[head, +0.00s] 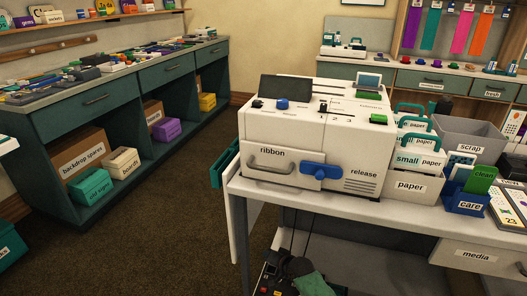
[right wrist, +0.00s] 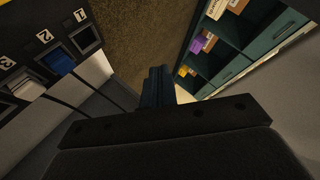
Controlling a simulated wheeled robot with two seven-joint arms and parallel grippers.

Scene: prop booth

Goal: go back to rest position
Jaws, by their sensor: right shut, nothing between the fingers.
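My right gripper (head: 297,266) shows at the bottom of the head view as a dark grey shape, low in front of the white bench. In the right wrist view its two dark fingers (right wrist: 158,86) are together, with nothing between them. They point out over the brown carpet. My left gripper is not in the head view.
A black panel (right wrist: 52,52) numbered 1 to 3 is close beside the right gripper. The white bench (head: 405,219) carries a ribbon machine (head: 310,148), paper boxes (head: 413,186) and a care box (head: 466,203). Carpet (head: 165,235) is clear toward the green counter (head: 92,118).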

